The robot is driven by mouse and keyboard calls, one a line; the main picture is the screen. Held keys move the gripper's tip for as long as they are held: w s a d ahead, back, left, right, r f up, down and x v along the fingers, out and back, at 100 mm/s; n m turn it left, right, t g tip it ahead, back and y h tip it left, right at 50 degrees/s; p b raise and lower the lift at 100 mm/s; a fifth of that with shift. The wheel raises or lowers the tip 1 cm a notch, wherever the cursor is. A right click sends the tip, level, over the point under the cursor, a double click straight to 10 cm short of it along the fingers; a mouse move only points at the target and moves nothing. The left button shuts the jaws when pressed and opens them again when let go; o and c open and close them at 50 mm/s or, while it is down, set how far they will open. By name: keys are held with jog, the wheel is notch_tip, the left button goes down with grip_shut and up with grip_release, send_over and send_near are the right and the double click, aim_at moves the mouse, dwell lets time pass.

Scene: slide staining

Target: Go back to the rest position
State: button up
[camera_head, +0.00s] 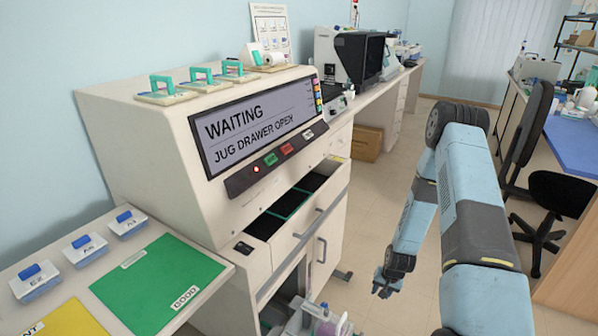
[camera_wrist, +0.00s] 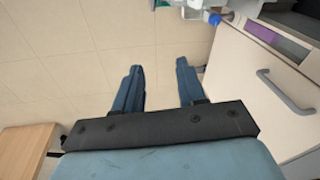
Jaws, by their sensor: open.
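My gripper (camera_head: 382,284) hangs low over the floor to the right of the staining machine in the head view. In the wrist view its two blue fingers (camera_wrist: 158,88) stand apart with only floor tiles between them, so it is open and empty. The staining machine (camera_head: 150,150) is large and beige. Its screen (camera_head: 262,118) reads "WAITING" and "JUG DRAWER OPEN". A jug (camera_head: 322,322) with purple contents shows at the bottom edge, on the pulled-out lower part of the machine. Part of this drawer (camera_wrist: 265,35) shows in the wrist view.
An upper drawer (camera_head: 312,215) with dark compartments is pulled out. A table with a green mat (camera_head: 160,285) and lidded boxes (camera_head: 84,248) stands at left. A black chair (camera_head: 562,195) and a desk (camera_head: 572,140) stand at right. Open floor (camera_head: 395,185) lies between.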

jog(key=w+r+n+t+h, duration=0.1)
jog(key=w+r, duration=0.1)
jog(key=r, duration=1.4)
jog(key=w+r+n, duration=0.1)
jog(key=w+r, duration=0.1)
jog(key=r, duration=1.4)
jog(key=s+a+r, duration=0.1)
jog(key=s+r, duration=0.2)
jog(key=r, duration=0.3)
jog(key=s+a+r+n+t, duration=0.1)
jog(key=s+r, duration=0.2)
jog(key=r, duration=0.4)
jog(key=s+a+r, duration=0.2)
jog(key=s+r, duration=0.1)
jog(key=r, duration=0.3)
jog(key=s+a+r, duration=0.1)
jog(key=s+r, duration=0.3)
jog(key=s, duration=0.3)
jog(key=s+r+n+t, duration=0.1)
jog(key=s+r, duration=0.3)
jog(key=s, duration=0.3)
jog(key=s+a+r, duration=0.1)
jog(key=s+r, duration=0.4)
jog(key=s, duration=0.2)
jog(key=shift+s+a+t, duration=0.3)
jog(key=shift+s+t, duration=0.05)
jog(key=shift+t, duration=0.05)
